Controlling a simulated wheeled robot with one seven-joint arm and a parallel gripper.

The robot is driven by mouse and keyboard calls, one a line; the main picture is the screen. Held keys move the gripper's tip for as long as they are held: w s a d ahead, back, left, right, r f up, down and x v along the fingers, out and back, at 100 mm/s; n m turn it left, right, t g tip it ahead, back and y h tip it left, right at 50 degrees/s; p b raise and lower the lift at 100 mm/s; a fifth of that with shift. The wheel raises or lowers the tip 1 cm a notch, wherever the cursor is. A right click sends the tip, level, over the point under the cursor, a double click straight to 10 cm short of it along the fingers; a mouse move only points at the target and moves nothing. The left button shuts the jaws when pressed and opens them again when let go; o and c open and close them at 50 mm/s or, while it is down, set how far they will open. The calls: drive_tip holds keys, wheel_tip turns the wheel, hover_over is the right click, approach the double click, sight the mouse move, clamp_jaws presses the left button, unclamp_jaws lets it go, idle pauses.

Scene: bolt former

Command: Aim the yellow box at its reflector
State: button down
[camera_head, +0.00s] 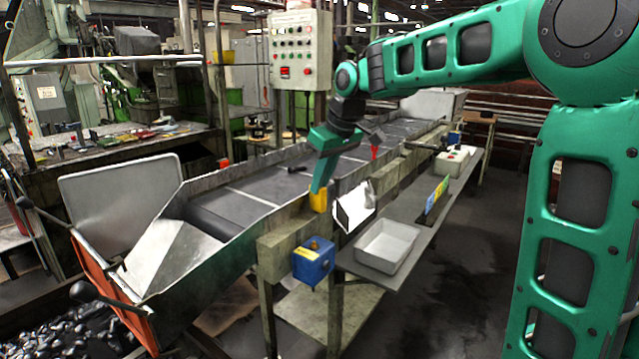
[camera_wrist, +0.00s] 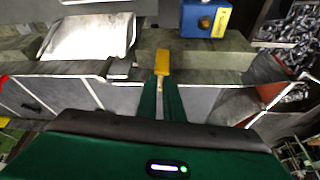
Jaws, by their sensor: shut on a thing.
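The yellow box (camera_head: 318,201) sits at the near side rail of the conveyor, between the fingertips of my gripper (camera_head: 321,187). In the wrist view the yellow box (camera_wrist: 162,60) stands out past the two green fingers of my gripper (camera_wrist: 161,84), which are shut on it. The fingers hide part of the box. I cannot tell which way its face points. No reflector can be made out with certainty; a small orange-red thing (camera_head: 224,163) shows beyond the far side of the conveyor.
A blue box (camera_head: 313,261) is on the near rail, left of a bent white metal plate (camera_head: 354,207). A white tray (camera_head: 387,245) stands on the grey shelf. The conveyor belt (camera_head: 285,186) is mostly bare. A control panel (camera_head: 299,50) rises behind it.

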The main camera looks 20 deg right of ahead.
drive_tip(key=shift+d+n+y, duration=0.25)
drive_tip(key=shift+n+y, duration=0.05)
drive_tip(key=shift+n, duration=0.7)
drive_tip(key=c, duration=1.9)
unclamp_jaws()
drive_tip(key=shift+w, duration=0.1)
drive_tip(key=shift+c, duration=0.2)
drive_tip(key=shift+o, duration=0.2)
drive_tip(key=v, duration=1)
drive_tip(key=shift+r, duration=0.4)
